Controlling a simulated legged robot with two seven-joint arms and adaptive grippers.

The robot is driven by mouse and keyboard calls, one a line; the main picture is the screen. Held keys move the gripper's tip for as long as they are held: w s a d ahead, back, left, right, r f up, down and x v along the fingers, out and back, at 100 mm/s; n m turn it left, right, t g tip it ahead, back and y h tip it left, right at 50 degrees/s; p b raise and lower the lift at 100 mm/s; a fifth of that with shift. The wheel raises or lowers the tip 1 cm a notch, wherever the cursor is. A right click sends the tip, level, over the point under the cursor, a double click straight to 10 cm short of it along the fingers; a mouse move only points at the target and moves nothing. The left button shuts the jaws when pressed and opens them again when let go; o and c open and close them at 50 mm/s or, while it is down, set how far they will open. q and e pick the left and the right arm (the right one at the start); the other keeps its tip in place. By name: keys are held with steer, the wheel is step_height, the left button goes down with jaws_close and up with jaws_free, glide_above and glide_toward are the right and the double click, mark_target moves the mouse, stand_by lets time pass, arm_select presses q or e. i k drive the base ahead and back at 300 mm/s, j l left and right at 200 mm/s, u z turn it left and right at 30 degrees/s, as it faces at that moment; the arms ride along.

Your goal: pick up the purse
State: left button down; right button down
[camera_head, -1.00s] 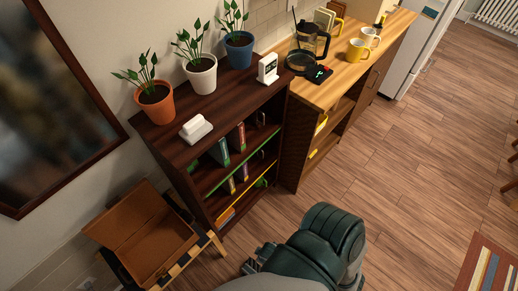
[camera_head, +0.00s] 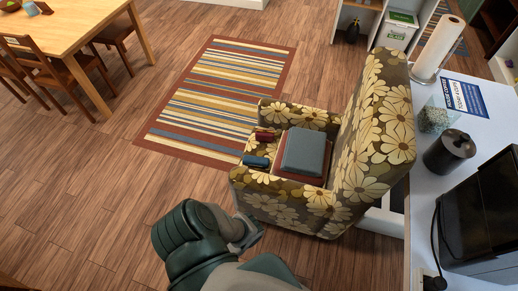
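Nothing in view is clearly a purse. A small dark red item (camera_head: 264,136) and a small dark blue item (camera_head: 257,161) rest at the front of a floral armchair (camera_head: 375,135). Either could be a small purse or wallet, but they are too small to tell. A larger blue-grey padded block (camera_head: 303,152) with reddish sides sits on the chair's seat, partly against the backrest. A green and grey part of my own arm shows at the bottom, short of the chair. I cannot make out either gripper's fingers.
A wooden table (camera_head: 65,25) with chairs stands at the upper left. A white counter (camera_head: 480,130) with a paper towel roll (camera_head: 437,48) and a dark canister (camera_head: 450,152) borders the right. The wooden floor (camera_head: 75,190) at left is clear.

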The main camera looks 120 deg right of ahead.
mark_target(261, 135)
steer(key=z, duration=4)
